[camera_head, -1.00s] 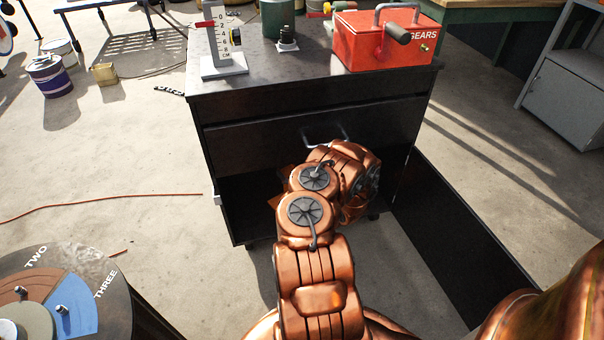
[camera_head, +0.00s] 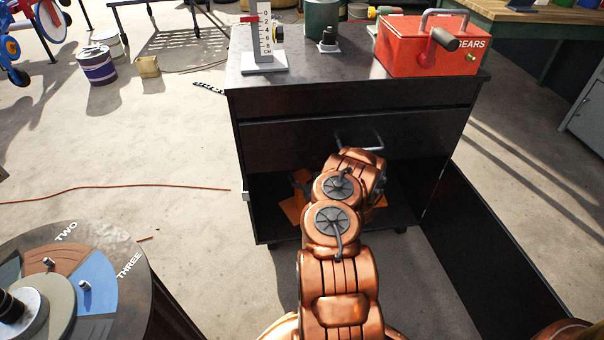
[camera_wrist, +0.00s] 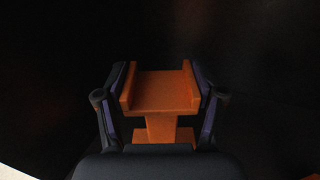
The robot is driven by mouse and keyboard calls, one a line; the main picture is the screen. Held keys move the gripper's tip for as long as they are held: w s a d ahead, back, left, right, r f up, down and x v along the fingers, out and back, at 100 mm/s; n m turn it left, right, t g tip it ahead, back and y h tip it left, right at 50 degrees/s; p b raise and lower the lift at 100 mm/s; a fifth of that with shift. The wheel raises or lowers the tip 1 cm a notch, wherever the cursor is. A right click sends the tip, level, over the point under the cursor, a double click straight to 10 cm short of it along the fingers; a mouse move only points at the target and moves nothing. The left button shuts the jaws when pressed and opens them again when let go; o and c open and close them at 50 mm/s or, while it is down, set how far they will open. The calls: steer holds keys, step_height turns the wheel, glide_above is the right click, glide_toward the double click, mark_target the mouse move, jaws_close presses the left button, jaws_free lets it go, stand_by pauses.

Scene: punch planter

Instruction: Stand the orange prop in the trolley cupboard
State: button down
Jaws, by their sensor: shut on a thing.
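The orange prop (camera_wrist: 163,91) is between the two fingers of my gripper (camera_wrist: 161,88) in the wrist view, with a finger against each side. It has a wide channel-like top with raised sides, a narrower stem and a foot below. My gripper is shut on it inside the dark lower cupboard of the black trolley (camera_head: 350,105). In the head view, parts of the orange prop (camera_head: 292,208) show low in the cupboard, beside my arm. My arm hides most of the prop and gripper there. I cannot tell whether its foot touches the cupboard floor.
The cupboard door (camera_head: 490,250) hangs open to the right. A drawer with a handle (camera_head: 358,138) is above the opening. A red gears box (camera_head: 425,45) and a gauge (camera_head: 264,45) stand on top. A round dial table (camera_head: 75,285) is at front left.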

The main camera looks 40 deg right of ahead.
steer(key=shift+f, duration=0.6)
steer(key=shift+f+b, duration=0.15)
steer(key=shift+b, duration=0.15)
steer(key=shift+c, duration=0.6)
jaws_free()
steer(key=shift+s, duration=0.2)
steer(key=p+v, duration=0.3)
steer(key=v, duration=0.8)
steer(key=shift+s, duration=0.35)
steer(key=shift+a, duration=0.1)
